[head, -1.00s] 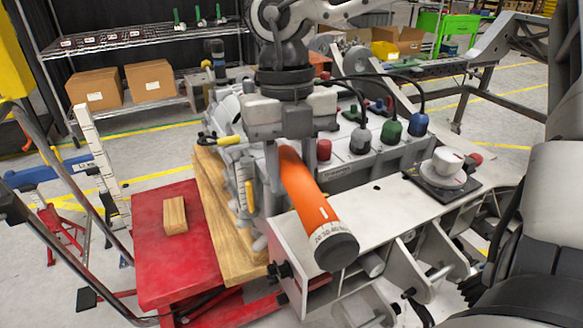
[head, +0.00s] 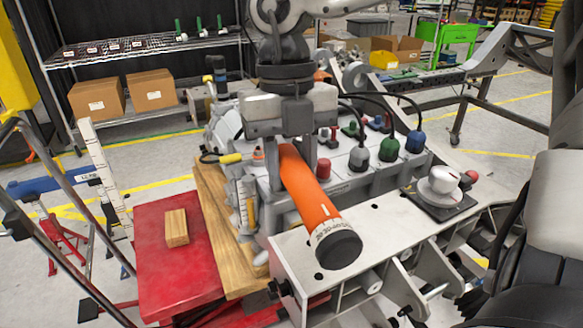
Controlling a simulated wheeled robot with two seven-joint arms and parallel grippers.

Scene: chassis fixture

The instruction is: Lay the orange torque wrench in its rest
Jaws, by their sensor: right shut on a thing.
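The orange torque wrench (head: 310,200) is in the middle of the head view, its black end cap toward me and low, its far part hidden behind the fingers. My right gripper (head: 292,172) hangs from above and is shut on the wrench's handle. The handle shows over the pale metal plate of the fixture (head: 285,250); I cannot tell whether it touches. I cannot make out the wrench's rest. My left gripper is not in view.
A red table (head: 175,265) with a small wooden block (head: 176,228) stands at the left, beside a wooden board (head: 212,200). Capped cables in grey, green (head: 389,142) and blue rise behind the wrench. A white round knob (head: 440,181) sits on the plate at right.

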